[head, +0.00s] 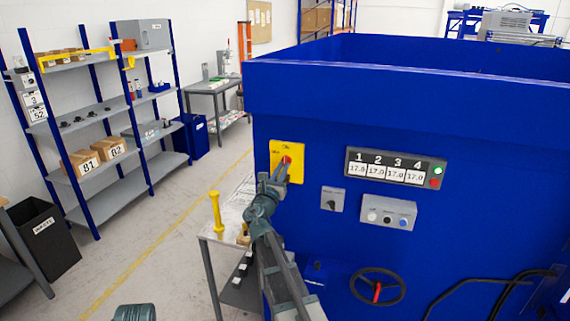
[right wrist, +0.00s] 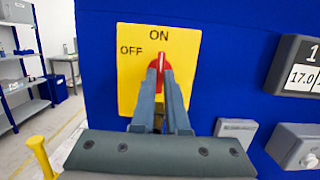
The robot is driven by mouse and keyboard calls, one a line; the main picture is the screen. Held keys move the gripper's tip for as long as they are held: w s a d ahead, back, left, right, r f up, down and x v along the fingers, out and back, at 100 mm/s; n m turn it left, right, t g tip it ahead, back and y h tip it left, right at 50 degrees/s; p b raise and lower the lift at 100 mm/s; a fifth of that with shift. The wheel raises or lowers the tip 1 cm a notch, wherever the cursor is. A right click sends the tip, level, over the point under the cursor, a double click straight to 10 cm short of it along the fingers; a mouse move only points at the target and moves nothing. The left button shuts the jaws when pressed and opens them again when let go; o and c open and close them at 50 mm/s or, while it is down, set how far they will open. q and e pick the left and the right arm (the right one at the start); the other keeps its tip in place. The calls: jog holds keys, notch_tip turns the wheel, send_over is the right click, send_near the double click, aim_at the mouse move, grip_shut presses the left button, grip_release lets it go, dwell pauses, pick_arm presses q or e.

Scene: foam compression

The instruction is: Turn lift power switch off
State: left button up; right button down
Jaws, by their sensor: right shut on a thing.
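The lift power switch is a red handle on a yellow plate (head: 290,150) on the blue machine's front. In the right wrist view the plate (right wrist: 130,60) reads ON at the top and OFF at the left. The red handle (right wrist: 161,62) points up toward ON. My right gripper (head: 280,172) is at the plate, its two fingers shut on the red handle; the fingers hide the handle's lower part. In the head view a teal part of my left arm shows at the bottom edge; its gripper's fingers cannot be seen.
A grey rotary switch (head: 332,199), a grey button box (head: 388,212) and a display panel (head: 395,168) sit right of the plate. A handwheel (head: 377,287) is lower down. A yellow upright piece (head: 215,212) stands on a small table left of my right arm.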

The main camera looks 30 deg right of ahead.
jog(key=shift+n, duration=0.3)
jog(key=n+t, duration=0.1)
jog(key=n, duration=0.2)
jog(key=shift+s+y, duration=0.2)
jog(key=shift+y, duration=0.2)
jog(key=n, duration=0.3)
jog(key=shift+d+n+y+p, duration=0.1)
jog(key=shift+n+y+p, duration=0.25)
jog(key=shift+n+y, duration=0.05)
jog(key=n, duration=0.2)
jog(key=n+y+p, duration=0.1)
jog(key=shift+r+n+t, duration=0.25)
jog(key=shift+n+t, duration=0.15)
jog(key=shift+f+n+y+p, duration=0.1)
jog(key=shift+n+y+p, duration=0.3)
jog(key=shift+n, duration=1.1)
jog(key=shift+c, duration=0.8)
grip_release()
